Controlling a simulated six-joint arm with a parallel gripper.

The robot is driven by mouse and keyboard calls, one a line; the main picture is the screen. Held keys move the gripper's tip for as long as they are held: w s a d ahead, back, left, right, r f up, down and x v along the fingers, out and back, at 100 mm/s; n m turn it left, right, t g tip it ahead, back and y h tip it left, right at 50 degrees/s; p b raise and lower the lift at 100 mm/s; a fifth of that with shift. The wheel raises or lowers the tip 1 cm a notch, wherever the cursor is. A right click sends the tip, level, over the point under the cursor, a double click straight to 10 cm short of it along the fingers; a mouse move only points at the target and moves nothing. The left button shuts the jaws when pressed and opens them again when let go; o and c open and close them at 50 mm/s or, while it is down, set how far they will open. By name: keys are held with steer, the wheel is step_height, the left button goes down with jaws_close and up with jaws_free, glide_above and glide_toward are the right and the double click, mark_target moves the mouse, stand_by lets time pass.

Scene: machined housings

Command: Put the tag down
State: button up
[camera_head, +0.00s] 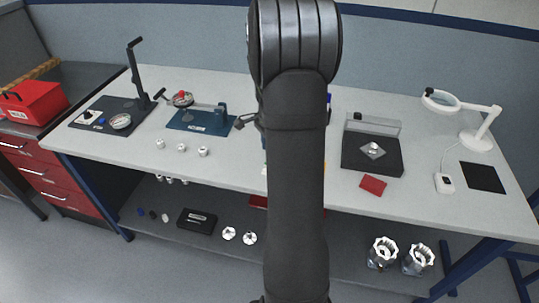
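My own arm fills the middle of the head view and covers the centre of the bench. A small dark part (247,121) shows at the arm's left edge, by the blue fixture; it may be part of my gripper, but its fingertips cannot be made out. Whether it is open or holds anything is hidden. No tag can be clearly made out. A flat red piece (373,185) lies on the bench in front of the dark tray; I cannot tell whether it is the tag.
On the grey bench (420,195) stand a lever press (138,70), a blue fixture plate (195,124), a dark tray (358,160) with a metal part, and a magnifier lamp (480,135). Small metal parts (181,147) sit at front left. Two housings (383,253) stand on the lower shelf.

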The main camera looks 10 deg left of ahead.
step_height(320, 180, up, 8)
stand_by(0.5)
step_height(320, 180, down, 12)
steer(key=shift+r, duration=2.05)
steer(key=shift+f, duration=0.1)
